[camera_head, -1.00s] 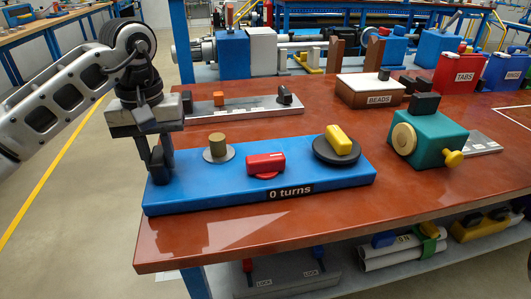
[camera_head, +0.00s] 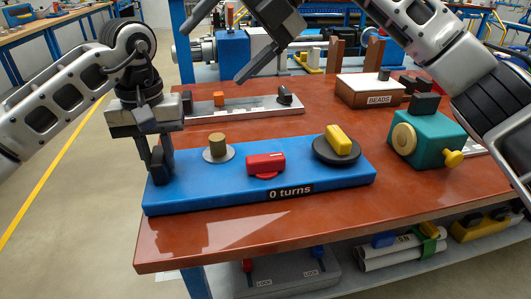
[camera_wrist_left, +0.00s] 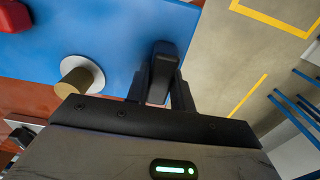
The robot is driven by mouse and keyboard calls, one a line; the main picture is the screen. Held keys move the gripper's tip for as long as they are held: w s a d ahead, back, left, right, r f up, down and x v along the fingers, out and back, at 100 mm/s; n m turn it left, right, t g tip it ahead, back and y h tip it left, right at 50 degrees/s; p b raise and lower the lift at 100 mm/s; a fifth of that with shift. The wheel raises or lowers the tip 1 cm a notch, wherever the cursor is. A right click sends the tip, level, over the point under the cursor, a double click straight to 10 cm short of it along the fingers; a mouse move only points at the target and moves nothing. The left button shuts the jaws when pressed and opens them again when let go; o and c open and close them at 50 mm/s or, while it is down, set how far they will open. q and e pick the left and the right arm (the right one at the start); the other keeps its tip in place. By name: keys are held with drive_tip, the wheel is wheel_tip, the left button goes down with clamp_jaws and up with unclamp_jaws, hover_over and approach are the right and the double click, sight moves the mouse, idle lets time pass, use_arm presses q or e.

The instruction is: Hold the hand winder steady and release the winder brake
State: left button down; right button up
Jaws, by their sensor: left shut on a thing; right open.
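The hand winder is a long blue base (camera_head: 225,195) marked "0 turns" on the red-brown table. It carries a brass post on a pale disc (camera_head: 217,146), a red block-shaped part (camera_head: 266,163), and a yellow handle (camera_head: 339,139) on a black disc. My left gripper (camera_head: 159,164) points down at the base's left end, shut on a dark upright grip. The left wrist view shows this dark grip (camera_wrist_left: 161,72) between the fingers. Which part is the brake is not labelled.
A grey rail (camera_head: 245,107) with small blocks lies behind the winder. A teal box with cream knobs (camera_head: 437,140) stands to the right, and a BEADS box (camera_head: 365,95) behind. The table front (camera_head: 300,225) is clear.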

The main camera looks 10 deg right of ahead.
sight(266, 156)
drive_tip(key=d+f+h, duration=0.1)
drive_tip(key=f+h, duration=0.2)
drive_tip(key=f, duration=0.3)
drive_tip(key=s+d+f+m+h, duration=0.1)
drive_tip(key=d+f+h, duration=0.1)
drive_tip(key=f, duration=0.4)
drive_tip(key=s+d+f+h, duration=0.1)
drive_tip(key=d+f+h, duration=0.1)
drive_tip(key=f+h, duration=0.2)
wheel_tip(266, 156, down, 2)
drive_tip(key=shift+d+f+h, duration=0.15)
drive_tip(key=shift+f+h, duration=0.05)
drive_tip(key=shift+h, duration=0.2)
drive_tip(key=c, duration=1)
